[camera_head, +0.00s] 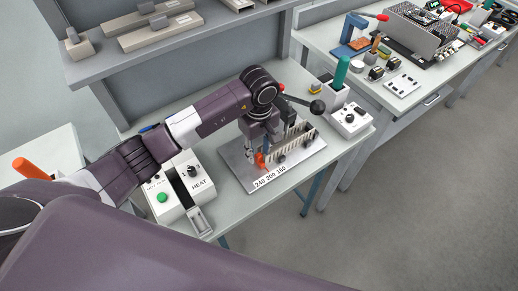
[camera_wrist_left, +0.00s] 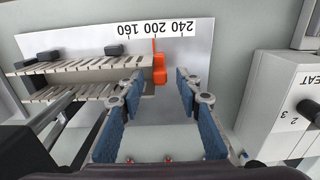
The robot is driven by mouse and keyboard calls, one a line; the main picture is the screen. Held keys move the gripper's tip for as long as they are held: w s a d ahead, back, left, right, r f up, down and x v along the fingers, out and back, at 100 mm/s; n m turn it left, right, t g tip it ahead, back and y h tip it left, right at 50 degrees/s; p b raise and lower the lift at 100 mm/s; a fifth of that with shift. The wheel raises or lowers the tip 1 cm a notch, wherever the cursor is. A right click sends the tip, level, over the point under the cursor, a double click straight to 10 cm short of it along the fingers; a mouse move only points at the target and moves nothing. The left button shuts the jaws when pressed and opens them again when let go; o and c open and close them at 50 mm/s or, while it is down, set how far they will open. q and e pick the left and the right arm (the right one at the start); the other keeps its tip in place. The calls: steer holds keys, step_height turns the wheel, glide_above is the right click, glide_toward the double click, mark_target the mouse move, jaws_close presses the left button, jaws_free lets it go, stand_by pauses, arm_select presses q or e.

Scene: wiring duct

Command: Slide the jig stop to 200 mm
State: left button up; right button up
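The jig stop (camera_head: 261,160) is a small orange block on the pale jig plate (camera_head: 234,160). In the wrist view the stop (camera_wrist_left: 160,68) stands beside the end of the slotted duct, and its thin upper part lies close to the 200 mark on the printed scale (camera_wrist_left: 155,29). My left gripper (camera_wrist_left: 160,82) is open, its blue-padded fingers spread to either side of the stop with visible gaps. In the head view my left gripper (camera_head: 262,150) reaches down over the jig and partly hides it. My right gripper is not in view.
The slotted grey duct (camera_wrist_left: 80,75) lies on the jig with dark clamps along it. A black-knobbed lever (camera_head: 317,107) sticks out at the right. The HEAT box (camera_head: 197,180) stands left of the jig. A green-handled tool in a holder (camera_head: 338,98) stands behind right.

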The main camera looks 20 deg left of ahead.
arm_select(q)
steer(key=shift+f, duration=0.5)
steer(key=shift+c, duration=0.4)
jaws_close()
